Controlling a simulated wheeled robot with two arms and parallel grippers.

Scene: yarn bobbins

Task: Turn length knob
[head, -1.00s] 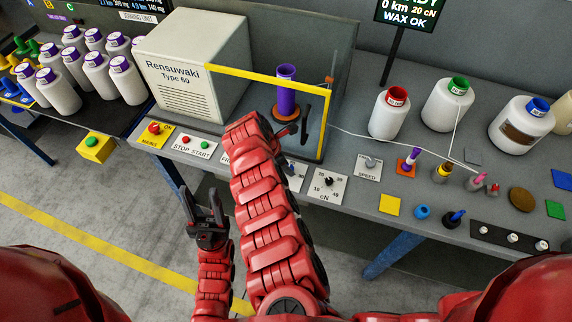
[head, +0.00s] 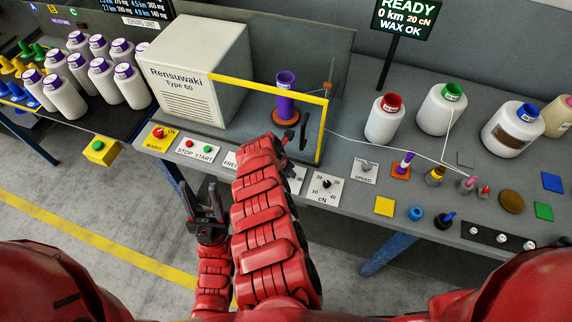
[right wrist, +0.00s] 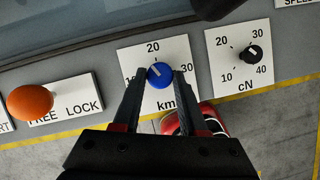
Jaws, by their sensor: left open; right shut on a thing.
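The length knob is a blue round knob (right wrist: 160,75) on a white plate marked 10, 20, 30 and km (right wrist: 134,58). Its white mark points up and to the left, below the 20. My right gripper (right wrist: 160,78) is shut on this knob, one dark finger on each side. In the head view my red right arm hides the knob and the right gripper; only an edge of the km plate shows. My left gripper (head: 206,212) is open and empty, in front of the table edge.
Right of the km plate is the cN plate with a black knob (right wrist: 254,54). Left is an orange knob (right wrist: 30,103) on the FREE LOCK plate. A yellow frame (head: 270,89) stands behind, around a purple bobbin (head: 286,105). Several cones stand on the table.

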